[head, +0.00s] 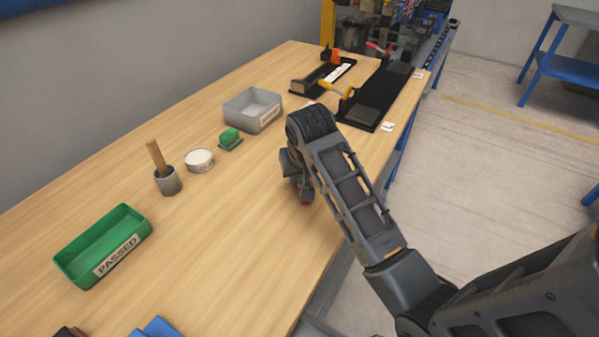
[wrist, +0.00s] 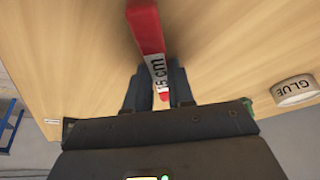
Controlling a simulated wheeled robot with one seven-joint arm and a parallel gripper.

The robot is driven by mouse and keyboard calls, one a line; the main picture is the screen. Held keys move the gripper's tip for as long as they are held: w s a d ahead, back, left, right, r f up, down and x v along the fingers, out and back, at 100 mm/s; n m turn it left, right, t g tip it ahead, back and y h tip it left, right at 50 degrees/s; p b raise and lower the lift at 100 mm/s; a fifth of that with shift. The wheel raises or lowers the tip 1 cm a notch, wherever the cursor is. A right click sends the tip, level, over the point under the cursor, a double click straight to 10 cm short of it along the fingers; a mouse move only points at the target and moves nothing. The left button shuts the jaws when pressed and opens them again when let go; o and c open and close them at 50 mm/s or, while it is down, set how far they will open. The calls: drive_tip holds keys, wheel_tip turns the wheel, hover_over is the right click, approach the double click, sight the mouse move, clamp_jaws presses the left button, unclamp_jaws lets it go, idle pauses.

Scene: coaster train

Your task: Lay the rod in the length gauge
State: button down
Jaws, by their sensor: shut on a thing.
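A red rod (wrist: 147,32) with a white label reading about "16 cm" is held between the two dark fingers of my gripper (wrist: 158,88) in the wrist view. In the head view my gripper (head: 303,188) hangs over the right part of the bench, mostly hidden by my arm. Two black fixtures stand at the far end. The left one (head: 300,87) bears a white strip and an orange part; the right one (head: 362,114) has yellow and red handles. I cannot tell for sure which is the length gauge.
On the wooden bench (head: 230,215) stand a grey labelled bin (head: 253,108), a green block (head: 230,137), a glue tin (head: 199,161), a cup with a wooden handle (head: 168,182) and a green PASSED tray (head: 103,247). The bench middle is clear.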

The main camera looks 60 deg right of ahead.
drive_tip(key=c, duration=1.4)
unclamp_jaws()
drive_tip(key=shift+f, duration=0.1)
drive_tip(key=o, duration=0.4)
